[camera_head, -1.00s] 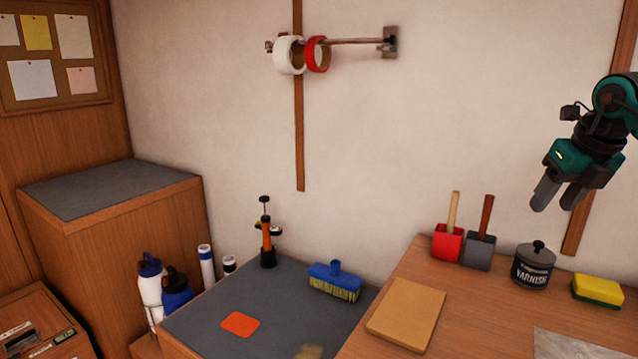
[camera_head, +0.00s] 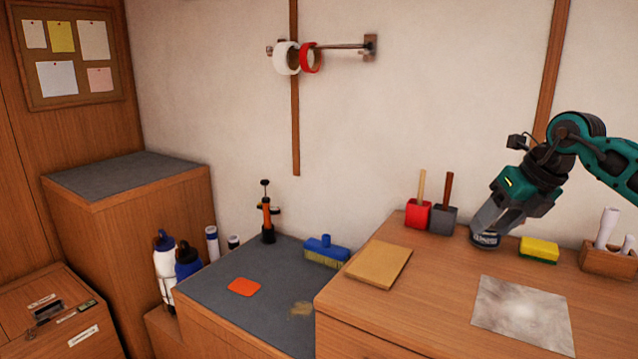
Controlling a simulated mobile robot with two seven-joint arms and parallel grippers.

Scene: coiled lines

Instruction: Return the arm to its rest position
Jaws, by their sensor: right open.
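My right gripper (camera_head: 487,222) shows at the right in the head view, its arm coming in from the right edge. Its fingers point down and left and are apart, with nothing seen between them. In the picture it overlaps the dark varnish jar (camera_head: 486,240) on the wooden worktop, hiding most of the jar. I cannot tell whether they touch. My left gripper is not in view. A white tape roll (camera_head: 283,58) and a red tape roll (camera_head: 311,58) hang on the wall rod (camera_head: 345,46).
Red (camera_head: 417,214) and grey (camera_head: 443,219) holders with handles, a yellow sponge (camera_head: 539,248), a tan board (camera_head: 379,264) and a grey sheet (camera_head: 522,315) are on the wooden worktop. A blue brush (camera_head: 325,247), orange pad (camera_head: 243,287) and hand pump (camera_head: 267,215) are on the lower grey top.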

